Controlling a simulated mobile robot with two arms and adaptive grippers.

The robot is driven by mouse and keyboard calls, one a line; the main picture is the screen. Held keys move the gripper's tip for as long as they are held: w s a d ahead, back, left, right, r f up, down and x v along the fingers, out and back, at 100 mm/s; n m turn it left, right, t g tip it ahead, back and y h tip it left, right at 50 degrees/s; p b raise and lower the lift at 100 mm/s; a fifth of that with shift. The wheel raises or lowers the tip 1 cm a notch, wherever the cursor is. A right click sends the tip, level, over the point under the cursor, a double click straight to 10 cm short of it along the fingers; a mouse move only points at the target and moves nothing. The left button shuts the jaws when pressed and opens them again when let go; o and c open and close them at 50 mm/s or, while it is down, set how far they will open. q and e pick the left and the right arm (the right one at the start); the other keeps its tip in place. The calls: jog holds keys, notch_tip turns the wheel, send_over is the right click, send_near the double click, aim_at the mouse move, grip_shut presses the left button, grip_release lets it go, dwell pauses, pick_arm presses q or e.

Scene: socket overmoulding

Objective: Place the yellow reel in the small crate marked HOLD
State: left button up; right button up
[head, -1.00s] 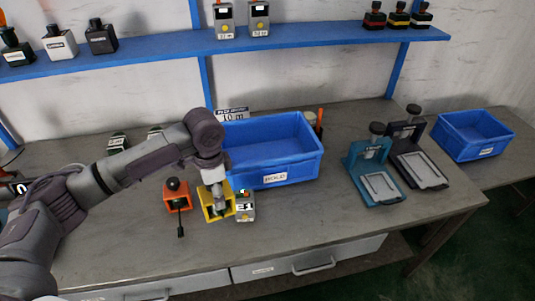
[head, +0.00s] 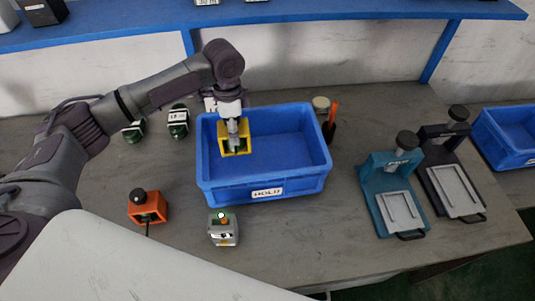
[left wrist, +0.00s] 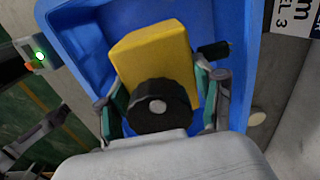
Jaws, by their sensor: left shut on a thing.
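The yellow reel (head: 235,139) is a boxy yellow body with a dark round knob, seen close up in the left wrist view (left wrist: 158,55). My left gripper (head: 234,125) is shut on it from above; in the left wrist view its fingers (left wrist: 162,102) sit on either side of the dark knob. The reel is over the left part of the blue crate marked HOLD (head: 268,192), within its rim outline. I cannot tell whether it touches the crate floor. The rest of the crate looks empty. My right gripper is not in view.
An orange device (head: 147,206) and a grey device with a green light (head: 223,228) stand in front of the crate. Teal (head: 393,190) and black (head: 446,170) presses stand to the right. Another blue crate (head: 508,137) is at the far right. A blue shelf (head: 300,17) runs behind.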

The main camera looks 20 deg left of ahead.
pick_arm(q)
jog(key=shift+f, duration=0.55)
notch_tip(320, 180, down, 5)
jog(key=shift+f+p, duration=0.1)
jog(key=shift+p, duration=0.3)
notch_tip(320, 180, down, 4)
jog(key=shift+r, duration=0.25)
jog(key=shift+f, duration=0.45)
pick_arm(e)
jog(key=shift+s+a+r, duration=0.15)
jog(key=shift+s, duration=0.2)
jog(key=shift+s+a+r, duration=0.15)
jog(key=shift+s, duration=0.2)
pick_arm(q)
jog(key=shift+f, duration=0.1)
jog(key=o, duration=1.3)
jog(key=shift+o, duration=1)
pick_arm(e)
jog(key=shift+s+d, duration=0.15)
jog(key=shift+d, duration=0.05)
